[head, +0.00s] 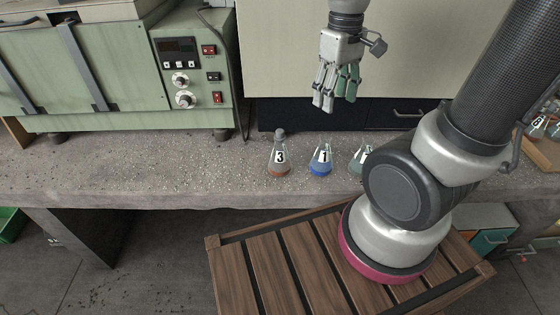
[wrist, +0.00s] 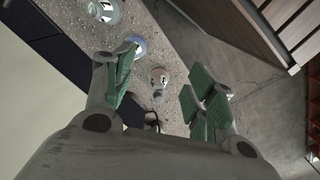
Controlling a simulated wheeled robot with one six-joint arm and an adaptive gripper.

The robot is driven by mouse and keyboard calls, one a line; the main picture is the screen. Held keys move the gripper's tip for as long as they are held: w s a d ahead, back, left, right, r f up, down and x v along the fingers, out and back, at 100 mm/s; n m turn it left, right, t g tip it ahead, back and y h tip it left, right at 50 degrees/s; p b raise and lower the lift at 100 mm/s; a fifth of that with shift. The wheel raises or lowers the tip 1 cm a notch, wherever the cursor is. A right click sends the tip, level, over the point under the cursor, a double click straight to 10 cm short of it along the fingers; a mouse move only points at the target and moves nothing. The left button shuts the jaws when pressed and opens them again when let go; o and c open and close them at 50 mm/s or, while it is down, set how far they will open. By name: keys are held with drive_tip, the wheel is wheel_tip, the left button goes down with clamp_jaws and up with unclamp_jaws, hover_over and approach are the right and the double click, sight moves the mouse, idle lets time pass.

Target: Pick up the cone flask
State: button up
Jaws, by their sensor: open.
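Small cone flasks stand upright on the concrete bench. One (head: 279,160) is labelled 3, with a red-brown base and a grey stopper. A second (head: 320,161) is labelled 1 and has a blue base. A third (head: 361,158) is partly hidden behind my arm. My gripper (head: 338,92) is open and empty, pointing down above and behind the flasks. In the wrist view, the stoppered flask (wrist: 159,78) appears between the open fingers (wrist: 162,80), farther away. The blue-based flask (wrist: 134,46) shows near the left finger, and the third flask (wrist: 104,10) is at the top edge.
The grey bench top (head: 150,165) is clear to the left of the flasks. A green oven-like device (head: 195,70) with switches stands at back left. A pale panel (head: 285,50) rises behind. Another labelled flask (head: 538,125) shows at far right. A slatted wooden platform (head: 265,260) lies in front.

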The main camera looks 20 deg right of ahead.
drive_tip(key=w+a+f+n+g, duration=0.1)
drive_tip(key=w+a+f+n, duration=0.65)
drive_tip(key=f, duration=0.35)
drive_tip(key=n, duration=0.6)
hover_over(280, 131)
drive_tip(key=shift+s+a+f+t, duration=0.1)
drive_tip(key=shift+s+f+t, duration=0.25)
drive_tip(key=shift+f, duration=0.3)
drive_tip(key=shift+w+a+n+t, duration=0.2)
drive_tip(key=shift+w+n, duration=0.25)
drive_tip(key=shift+n, duration=0.4)
drive_tip(key=shift+f, duration=0.3)
drive_tip(key=f, duration=0.7)
drive_tip(key=shift+d+f, duration=0.1)
drive_tip(key=shift+d, duration=0.25)
clamp_jaws()
